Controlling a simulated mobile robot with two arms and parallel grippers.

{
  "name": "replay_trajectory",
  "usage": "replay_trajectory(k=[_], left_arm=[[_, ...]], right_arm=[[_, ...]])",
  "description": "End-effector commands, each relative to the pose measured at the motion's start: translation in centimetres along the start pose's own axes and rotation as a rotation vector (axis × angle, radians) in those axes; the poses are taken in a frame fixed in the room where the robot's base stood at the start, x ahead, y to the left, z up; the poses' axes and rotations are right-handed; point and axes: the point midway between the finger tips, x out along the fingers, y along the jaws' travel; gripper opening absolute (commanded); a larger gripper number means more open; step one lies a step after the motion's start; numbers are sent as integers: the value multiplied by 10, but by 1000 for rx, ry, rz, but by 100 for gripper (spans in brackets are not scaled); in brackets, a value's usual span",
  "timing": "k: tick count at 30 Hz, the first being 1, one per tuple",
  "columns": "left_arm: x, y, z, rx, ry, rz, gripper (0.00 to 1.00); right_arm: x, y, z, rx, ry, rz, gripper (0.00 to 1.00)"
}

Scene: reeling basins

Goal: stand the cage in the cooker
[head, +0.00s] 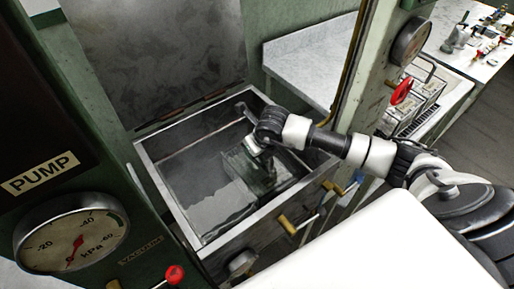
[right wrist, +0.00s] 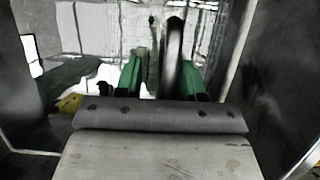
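The cooker (head: 162,178) is an open metal basin with its lid raised behind it and liquid inside. The cage (head: 262,178), a greyish wire box, is inside the cooker toward its right side, low in the liquid. It looks roughly upright, but its base is hard to make out. My right gripper (head: 254,147) reaches down over the cage's top. In the right wrist view its green-padded fingers (right wrist: 160,78) are apart, with a dark upright bar (right wrist: 175,50), perhaps the cage's handle, between them and a gap on its left. My left gripper is not in view.
A green panel with a gauge (head: 72,242) marked PUMP stands at left. A green post with another gauge (head: 411,41) and red knob rises at right. Other metal cages (head: 415,98) stand beyond it. Yellow-handled valves (head: 287,225) line the cooker's front.

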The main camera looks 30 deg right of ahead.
Motion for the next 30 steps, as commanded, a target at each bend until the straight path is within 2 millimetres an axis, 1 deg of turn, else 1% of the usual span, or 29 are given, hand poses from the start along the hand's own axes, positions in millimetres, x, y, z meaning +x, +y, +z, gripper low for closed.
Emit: replay_trajectory(k=[5, 8, 11, 18, 21, 25, 30], left_arm=[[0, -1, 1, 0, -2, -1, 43], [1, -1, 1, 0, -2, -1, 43], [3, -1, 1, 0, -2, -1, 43], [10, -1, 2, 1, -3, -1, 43], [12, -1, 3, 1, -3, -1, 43], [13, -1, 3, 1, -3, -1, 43], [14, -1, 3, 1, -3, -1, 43]], right_arm=[[-2, 0, 1, 0, -2, 0, 39], [-9, 0, 1, -1, -3, 1, 39], [-25, -1, 1, -3, -4, -1, 39], [-77, -1, 1, -1, -6, -1, 39], [-95, 0, 0, -2, -5, -1, 39], [-112, 0, 1, 0, -4, 0, 39], [-120, 0, 0, 0, -2, 0, 39]])
